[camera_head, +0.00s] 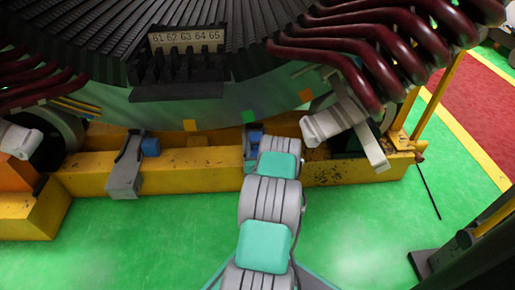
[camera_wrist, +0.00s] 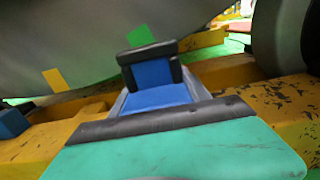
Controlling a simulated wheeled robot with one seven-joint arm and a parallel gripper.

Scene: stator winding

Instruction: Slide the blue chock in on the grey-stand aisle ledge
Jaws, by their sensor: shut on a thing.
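My gripper (camera_head: 254,132) is at the yellow beam under the stator, in the middle of the head view, mostly hidden behind my wrist. In the wrist view my gripper (camera_wrist: 150,52) is shut on the blue chock (camera_wrist: 158,96), its dark pads around the blue. The held chock is close to the stator's curved underside, above or at the beam; whether it touches either I cannot tell. A second blue block (camera_head: 151,147) sits on the beam to the left, beside a grey bracket (camera_head: 125,175); it also shows at the wrist view's left edge (camera_wrist: 12,122).
The large stator (camera_head: 220,108) with a 61–65 number plate (camera_head: 186,39) hangs close over the yellow beam (camera_head: 205,160). Dark red coil ends and a pale grey clamp (camera_head: 335,120) crowd the right. Green floor (camera_head: 170,235) is open in front; a red walkway (camera_head: 480,110) lies at right.

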